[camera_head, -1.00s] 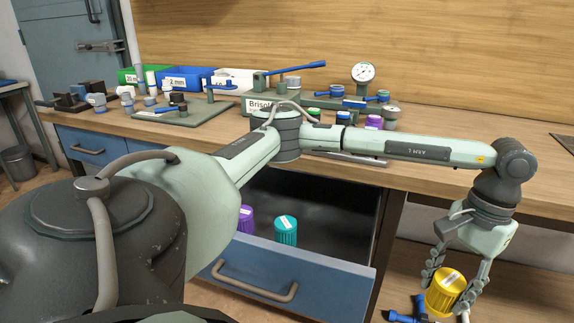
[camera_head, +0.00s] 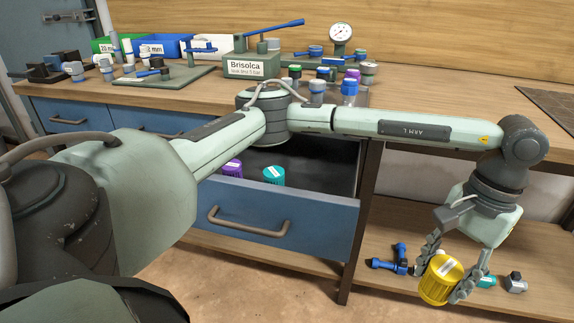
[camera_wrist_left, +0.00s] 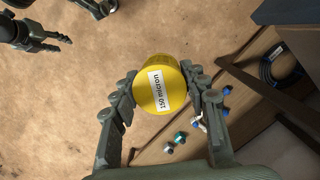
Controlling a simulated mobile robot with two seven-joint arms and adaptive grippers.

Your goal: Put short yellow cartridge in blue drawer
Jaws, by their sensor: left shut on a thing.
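My left gripper (camera_head: 447,282) is shut on the yellow cartridge (camera_head: 437,280), which has a white label and is tilted. The wrist view shows the cartridge (camera_wrist_left: 160,88) between both fingers, its label reading "150 micron". It hangs to the right of the blue drawer (camera_head: 318,217), apart from it, in front of the lower shelf. The drawer is pulled open and holds a purple cartridge (camera_head: 232,168) and a teal cartridge (camera_head: 273,176); my left arm hides part of its inside. My right gripper (camera_wrist_left: 48,38) shows small at the top left of the wrist view; its opening is unclear.
The workbench (camera_head: 425,95) carries a green bin (camera_head: 103,46), a blue bin (camera_head: 165,46), a Brisolca test pump (camera_head: 252,66) and several fittings. Blue and dark fittings (camera_head: 388,265) lie on the lower shelf (camera_head: 375,235) behind the cartridge. The floor before the drawer is clear.

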